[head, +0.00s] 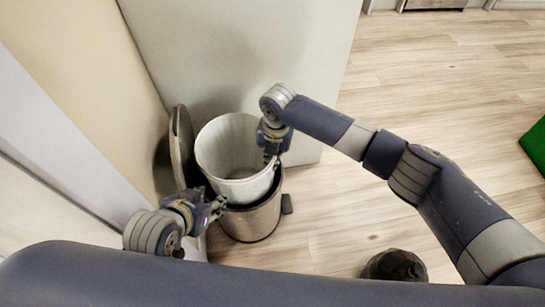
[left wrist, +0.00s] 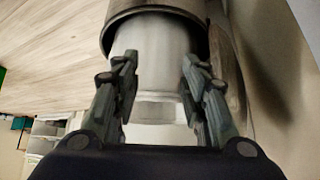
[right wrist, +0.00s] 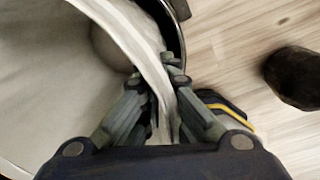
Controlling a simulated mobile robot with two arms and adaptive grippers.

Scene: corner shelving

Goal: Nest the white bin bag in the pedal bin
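The white bin bag (head: 232,150) is an open tub shape standing partly inside the metal pedal bin (head: 250,222). Its upper part rises above the bin's dark rim and sits toward the back left. The bin's round lid (head: 183,143) stands open at the left. My right gripper (head: 271,156) is shut on the bag's right rim, which runs between its fingers in the right wrist view (right wrist: 157,78). My left gripper (head: 219,205) is at the bin's front left; its fingers are apart, with the white bag (left wrist: 160,62) showing between and beyond them.
A pale panel (head: 240,60) stands close behind the bin, and a wall (head: 85,70) runs along the left. A dark round object (head: 395,266) is on the floor at the front right. A green object (head: 536,145) is at the right edge.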

